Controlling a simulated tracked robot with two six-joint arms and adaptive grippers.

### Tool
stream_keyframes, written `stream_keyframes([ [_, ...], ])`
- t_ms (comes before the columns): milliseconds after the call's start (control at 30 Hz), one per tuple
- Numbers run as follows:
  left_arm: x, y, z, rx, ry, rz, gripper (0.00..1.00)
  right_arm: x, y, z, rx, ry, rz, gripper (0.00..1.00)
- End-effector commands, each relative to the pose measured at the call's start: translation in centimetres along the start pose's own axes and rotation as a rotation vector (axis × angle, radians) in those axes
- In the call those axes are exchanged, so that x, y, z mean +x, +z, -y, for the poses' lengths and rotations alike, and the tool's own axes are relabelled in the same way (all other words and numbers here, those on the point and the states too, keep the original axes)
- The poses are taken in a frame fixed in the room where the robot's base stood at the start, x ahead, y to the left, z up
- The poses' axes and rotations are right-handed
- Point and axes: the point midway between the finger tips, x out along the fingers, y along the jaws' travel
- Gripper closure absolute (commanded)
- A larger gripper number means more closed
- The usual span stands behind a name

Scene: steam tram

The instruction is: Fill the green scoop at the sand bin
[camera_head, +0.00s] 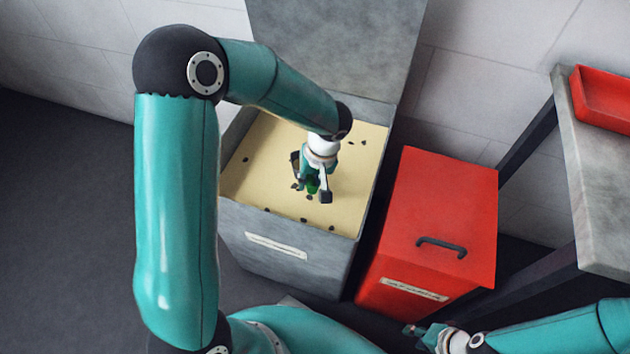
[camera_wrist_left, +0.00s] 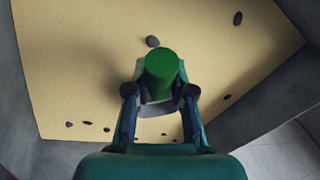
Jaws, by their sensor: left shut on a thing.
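The sand bin (camera_head: 345,250) is a grey open box with its lid raised against the wall. It is full of pale yellow sand (camera_head: 255,185) with several dark pebbles. My left gripper (camera_head: 311,186) is over the middle of the sand, shut on the green scoop (camera_head: 312,185). In the left wrist view the green handle (camera_wrist_left: 162,65) stands between the two fingers, and a grey part of the scoop shows beneath it. Whether the scoop touches the sand or holds any is hidden. My right gripper (camera_head: 418,333) is at the lower right, away from the bin; its jaws are too small to judge.
A red lidded box (camera_head: 440,205) with a black handle stands right of the bin. A grey table (camera_head: 600,180) with a red tray (camera_head: 605,95) is at the right edge. The dark floor at the left is clear.

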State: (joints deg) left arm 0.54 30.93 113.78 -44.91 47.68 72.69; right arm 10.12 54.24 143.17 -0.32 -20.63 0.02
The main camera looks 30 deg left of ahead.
Motion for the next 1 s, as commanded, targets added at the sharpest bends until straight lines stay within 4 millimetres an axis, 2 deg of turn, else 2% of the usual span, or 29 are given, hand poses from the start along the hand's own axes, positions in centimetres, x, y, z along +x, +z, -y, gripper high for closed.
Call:
stream_keyframes([
  [300,2.5,-0.8,-0.4,-0.001,0.001,-0.002,1.0,1.1,0.0,-0.4,0.0,0.0,0.0,0.63],
  [1000,4.4,-6.2,-0.2,-0.025,-0.012,-0.134,1.0,2.7,0.0,-1.0,0.0,0.0,0.0,0.63],
])
